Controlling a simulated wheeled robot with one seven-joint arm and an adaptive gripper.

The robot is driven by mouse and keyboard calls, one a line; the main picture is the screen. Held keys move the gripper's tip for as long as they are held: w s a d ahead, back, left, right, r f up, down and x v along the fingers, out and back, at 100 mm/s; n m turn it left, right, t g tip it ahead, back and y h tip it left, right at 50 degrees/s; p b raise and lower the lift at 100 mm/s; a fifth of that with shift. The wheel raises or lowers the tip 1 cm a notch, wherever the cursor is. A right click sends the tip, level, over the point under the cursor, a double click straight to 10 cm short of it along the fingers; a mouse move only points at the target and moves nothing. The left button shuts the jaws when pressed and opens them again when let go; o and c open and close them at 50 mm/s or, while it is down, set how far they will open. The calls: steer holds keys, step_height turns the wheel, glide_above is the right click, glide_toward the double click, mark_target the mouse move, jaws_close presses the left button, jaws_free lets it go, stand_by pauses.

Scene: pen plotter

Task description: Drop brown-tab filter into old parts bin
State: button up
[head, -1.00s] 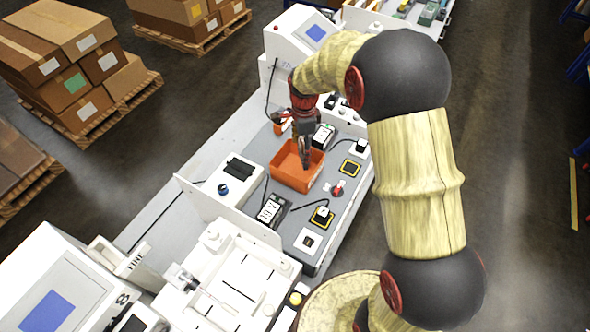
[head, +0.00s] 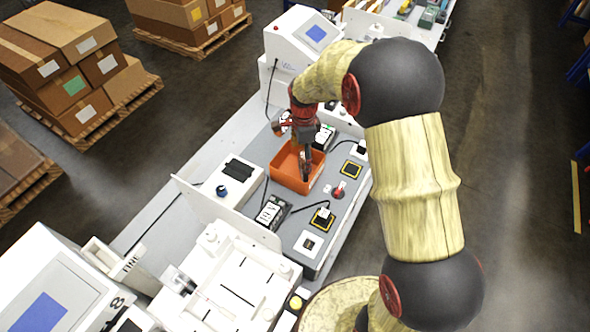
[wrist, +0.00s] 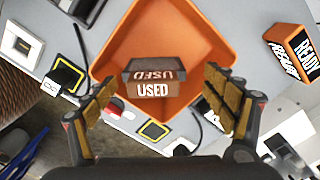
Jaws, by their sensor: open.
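The orange bin (head: 288,181) stands on the grey worktop; it also shows in the wrist view (wrist: 192,38). A dark, brownish block marked USED (wrist: 153,78), which looks like the filter, is within the bin's outline in the wrist view. Whether it rests on the bin floor is not clear. My gripper (head: 305,176) points down over the bin. In the wrist view my gripper (wrist: 165,105) has its fingers spread wide, with a gap between each finger and the block.
A block marked READY (wrist: 292,48) stands beside the bin. Black-and-yellow square pads (head: 322,218) and a red knob (head: 339,190) lie to the right and front. A white box with a blue knob (head: 235,178) is at left. A white machine with a screen (head: 306,42) stands behind.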

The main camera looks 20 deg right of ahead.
stand_by(0.3)
step_height(320, 180, up, 12)
stand_by(0.5)
stand_by(0.4)
